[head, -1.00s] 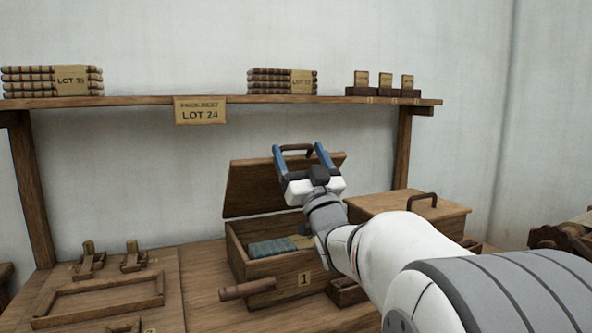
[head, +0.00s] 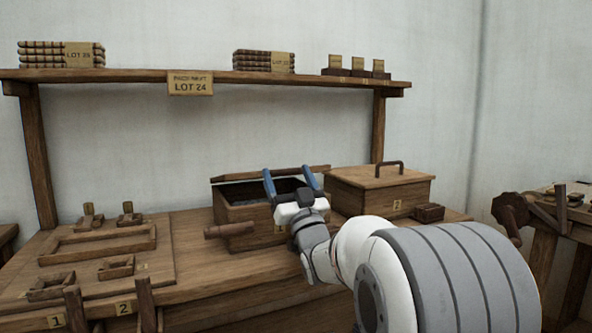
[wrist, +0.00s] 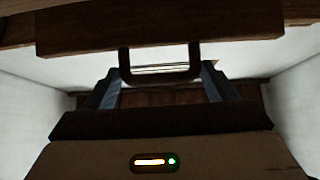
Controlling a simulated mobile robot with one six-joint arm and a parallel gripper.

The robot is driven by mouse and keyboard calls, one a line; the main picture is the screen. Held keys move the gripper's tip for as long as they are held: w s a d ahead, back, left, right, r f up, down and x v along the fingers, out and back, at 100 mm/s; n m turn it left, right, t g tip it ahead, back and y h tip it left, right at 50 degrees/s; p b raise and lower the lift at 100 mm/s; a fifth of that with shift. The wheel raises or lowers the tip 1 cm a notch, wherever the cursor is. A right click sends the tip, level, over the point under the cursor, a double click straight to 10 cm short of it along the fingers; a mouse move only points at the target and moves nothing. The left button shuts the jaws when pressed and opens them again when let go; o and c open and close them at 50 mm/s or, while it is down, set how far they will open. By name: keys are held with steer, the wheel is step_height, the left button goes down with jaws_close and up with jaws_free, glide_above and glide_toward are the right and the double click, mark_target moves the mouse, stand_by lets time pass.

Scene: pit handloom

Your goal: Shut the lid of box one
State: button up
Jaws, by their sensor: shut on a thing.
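Box one (head: 258,213) is a brown wooden box on the bench, with its number tag partly behind my gripper. Its lid (head: 235,178) shows almost edge-on above the box, still raised, with a dark gap between lid and rim. My gripper (head: 289,171) is at the lid's front edge, its two blue fingers pointing up. In the wrist view, the lid's dark handle (wrist: 160,79) sits between my fingers, which are shut on it at its two ends. The handle cannot be made out in the head view. The cloth inside the box is mostly hidden.
Box two (head: 375,200), with a closed lid and handle, stands close on the right. A wooden roller (head: 229,230) lies before box one. A shelf (head: 130,75) with folded cloths runs above. Frames and small fittings (head: 97,243) occupy the bench's left.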

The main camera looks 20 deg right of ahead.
steer(key=shift+w+d+f, duration=0.1)
steer(key=shift+w+f, duration=0.05)
steer(key=shift+f, duration=0.4)
steer(key=o, duration=0.9)
steer(key=shift+o, duration=0.9)
steer(key=shift+w+f, duration=0.2)
steer(key=shift+w, duration=0.1)
steer(key=s+d+p, duration=0.1)
steer(key=s+p, duration=0.2)
steer(key=s, duration=1)
steer(key=shift+d+f+p, duration=0.2)
steer(key=shift+d+p, duration=0.15)
steer(key=shift+p, duration=0.05)
steer(key=shift+c, duration=0.2)
